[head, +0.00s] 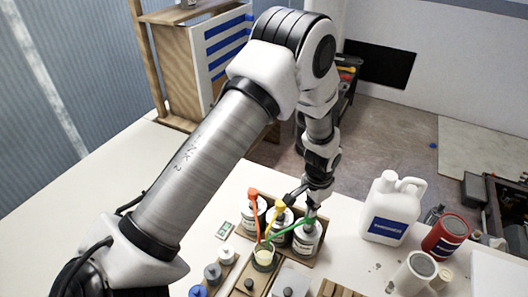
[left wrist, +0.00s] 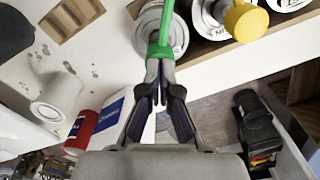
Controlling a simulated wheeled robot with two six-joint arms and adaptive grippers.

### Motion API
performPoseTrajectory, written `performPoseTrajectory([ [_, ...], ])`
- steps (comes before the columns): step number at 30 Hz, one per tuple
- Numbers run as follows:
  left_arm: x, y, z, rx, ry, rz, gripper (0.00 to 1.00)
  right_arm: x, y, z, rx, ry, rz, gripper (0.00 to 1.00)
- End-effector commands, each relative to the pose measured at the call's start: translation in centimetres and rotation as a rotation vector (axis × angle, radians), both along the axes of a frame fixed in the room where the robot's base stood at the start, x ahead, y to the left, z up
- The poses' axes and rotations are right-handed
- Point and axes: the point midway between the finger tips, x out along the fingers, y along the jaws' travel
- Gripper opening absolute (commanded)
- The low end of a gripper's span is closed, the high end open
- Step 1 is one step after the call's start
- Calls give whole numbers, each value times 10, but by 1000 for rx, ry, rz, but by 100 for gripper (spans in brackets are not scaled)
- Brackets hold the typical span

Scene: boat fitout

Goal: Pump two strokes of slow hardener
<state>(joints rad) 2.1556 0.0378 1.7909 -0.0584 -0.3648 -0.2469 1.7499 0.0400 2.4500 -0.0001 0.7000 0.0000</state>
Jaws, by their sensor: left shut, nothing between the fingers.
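Three pump cans stand in a row in a wooden holder (head: 322,262) on the white bench. The right can (head: 306,241) has a green pump (head: 290,228), the middle one a yellow pump (head: 279,208), the left one an orange-red pump (head: 253,193). Their labels are too small to read. A cup (head: 263,258) with pale yellowish contents stands below the spouts. My left gripper (head: 312,207) is shut and empty, its tips at the green pump's head, which also shows in the left wrist view (left wrist: 165,40). I cannot tell whether they touch. My right gripper is out of view.
A white jug (head: 392,212) with a blue label, a red can (head: 445,238) and a pale roll-like cylinder (head: 413,272) stand to the right. Several small lidded pots, including one grey (head: 212,273), stand at the front left. Open bench lies left of the cans.

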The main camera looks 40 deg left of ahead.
Motion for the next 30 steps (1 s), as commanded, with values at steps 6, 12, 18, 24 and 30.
performPoseTrajectory([
  [6,0,0,-9,0,0,0,0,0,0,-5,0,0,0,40],
  [12,0,0,-16,0,1,0,0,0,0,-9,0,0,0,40],
  [18,-1,0,-24,1,2,0,0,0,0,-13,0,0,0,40],
  [24,-1,0,-26,1,2,0,0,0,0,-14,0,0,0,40],
  [30,-1,0,-23,1,2,0,0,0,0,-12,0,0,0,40],
])
